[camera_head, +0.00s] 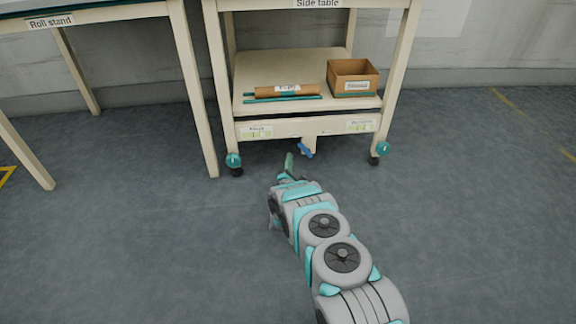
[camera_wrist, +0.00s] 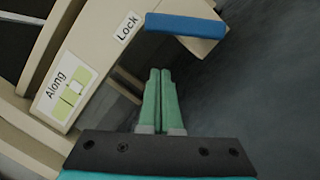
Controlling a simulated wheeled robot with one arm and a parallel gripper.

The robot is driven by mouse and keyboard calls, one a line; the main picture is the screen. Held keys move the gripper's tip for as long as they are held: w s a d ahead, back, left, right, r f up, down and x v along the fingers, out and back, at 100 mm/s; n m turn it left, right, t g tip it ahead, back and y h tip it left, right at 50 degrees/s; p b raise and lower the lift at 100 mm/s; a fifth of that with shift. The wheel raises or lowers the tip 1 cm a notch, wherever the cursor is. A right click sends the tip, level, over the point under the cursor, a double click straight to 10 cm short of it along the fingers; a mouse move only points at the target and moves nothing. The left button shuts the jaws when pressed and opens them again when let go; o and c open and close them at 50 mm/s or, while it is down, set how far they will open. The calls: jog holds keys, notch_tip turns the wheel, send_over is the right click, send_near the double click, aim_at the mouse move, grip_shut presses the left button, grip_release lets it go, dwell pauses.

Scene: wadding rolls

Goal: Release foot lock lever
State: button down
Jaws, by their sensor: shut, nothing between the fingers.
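The foot lock lever (camera_wrist: 186,25) is a blue bar on a cream bracket, next to a "Lock" label (camera_wrist: 127,26) in the wrist view. In the head view the blue lever (camera_head: 305,150) sits low under the middle of the side table's (camera_head: 316,127) front rail. My gripper (camera_wrist: 160,72) has green fingers shut together with nothing between them. In the wrist view its tips are below the lever in the picture, apart from it. In the head view my gripper (camera_head: 289,158) is close to the lever, slightly left of it.
The side table stands on casters (camera_head: 233,162) (camera_head: 383,150). Its lower shelf holds a brown roll (camera_head: 270,92) and a cardboard box (camera_head: 352,76). An "Along" label (camera_wrist: 66,92) is on the rail. The roll stand (camera_head: 85,14) is at left. Floor right of the table is clear.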

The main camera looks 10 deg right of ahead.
aim_at(303, 149)
jog(key=shift+d+r, duration=0.5)
jog(key=shift+d, duration=0.25)
jog(key=shift+d+r, duration=0.5)
jog(key=shift+d, duration=0.2)
jog(key=shift+d+r+m, duration=0.2)
jog(key=shift+r+m, duration=0.25)
jog(key=shift+m, duration=0.45)
jog(key=d+r+m+p, duration=0.1)
jog(key=m, duration=0.1)
jog(key=d+r+m+g+p, duration=0.1)
jog(key=m, duration=0.1)
jog(key=shift+m+g, duration=0.3)
jog(key=d+m, duration=0.1)
jog(key=m, duration=0.1)
jog(key=d+m+g+p, duration=0.1)
jog(key=d+m, duration=0.1)
jog(key=d+m+p, duration=0.1)
jog(key=m, duration=0.1)
jog(key=shift+d+r+m+y, duration=0.3)
jog(key=shift+d+r, duration=0.05)
jog(key=shift+r, duration=0.05)
jog(key=shift+d, duration=0.15)
